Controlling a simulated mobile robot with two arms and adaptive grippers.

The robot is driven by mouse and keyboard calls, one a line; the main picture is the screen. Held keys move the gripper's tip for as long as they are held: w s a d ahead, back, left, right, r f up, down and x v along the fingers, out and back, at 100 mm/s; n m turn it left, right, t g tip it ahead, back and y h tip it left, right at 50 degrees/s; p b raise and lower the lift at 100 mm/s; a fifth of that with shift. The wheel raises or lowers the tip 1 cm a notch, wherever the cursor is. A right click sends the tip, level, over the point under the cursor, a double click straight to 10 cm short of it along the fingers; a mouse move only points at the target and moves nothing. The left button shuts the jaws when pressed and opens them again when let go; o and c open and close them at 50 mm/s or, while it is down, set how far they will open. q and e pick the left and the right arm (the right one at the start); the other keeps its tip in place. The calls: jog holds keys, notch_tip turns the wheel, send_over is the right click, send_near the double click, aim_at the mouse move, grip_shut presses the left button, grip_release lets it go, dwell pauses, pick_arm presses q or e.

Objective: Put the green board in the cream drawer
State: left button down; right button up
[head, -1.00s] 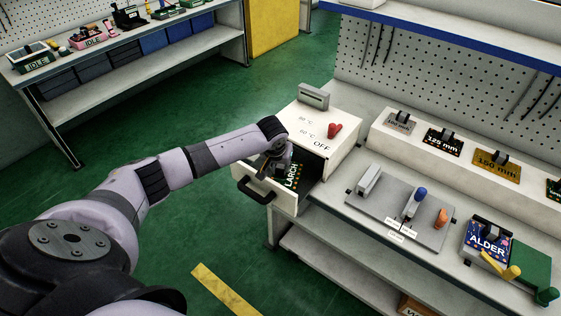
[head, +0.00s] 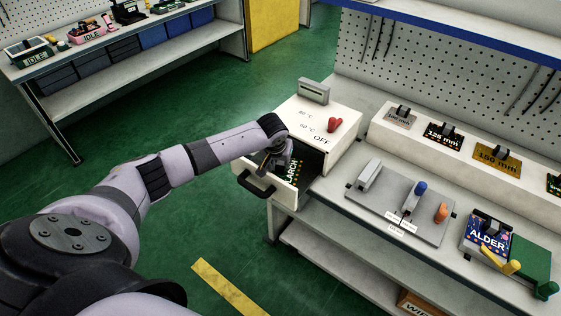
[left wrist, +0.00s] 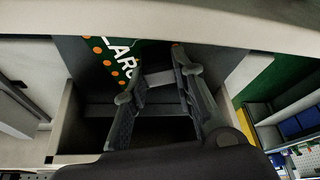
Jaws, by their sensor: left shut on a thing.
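The green board (head: 291,172), lettered LARCH with orange dots, lies inside the open cream drawer (head: 284,198). In the left wrist view the board (left wrist: 110,58) shows at the top, partly cut off by a pale edge of the unit. The drawer's dark inside (left wrist: 85,130) lies below it. My left gripper (head: 276,166) reaches down into the drawer at the board's left. Its fingers (left wrist: 162,88) are shut on the board, though the gripped part is mostly hidden. My right gripper is in neither view.
The cream unit has a red knob (head: 335,125) by OFF. To the right are a grey fixture plate (head: 380,203), a blue ALDER board (head: 484,243) and a green block (head: 529,262). A black drawer handle (head: 256,184) sticks out over the floor.

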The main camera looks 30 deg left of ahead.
pick_arm(q)
jog(key=shift+f, duration=0.15)
jog(key=c, duration=1.2)
grip_release()
jog(key=shift+c, duration=0.2)
jog(key=v, duration=1.2)
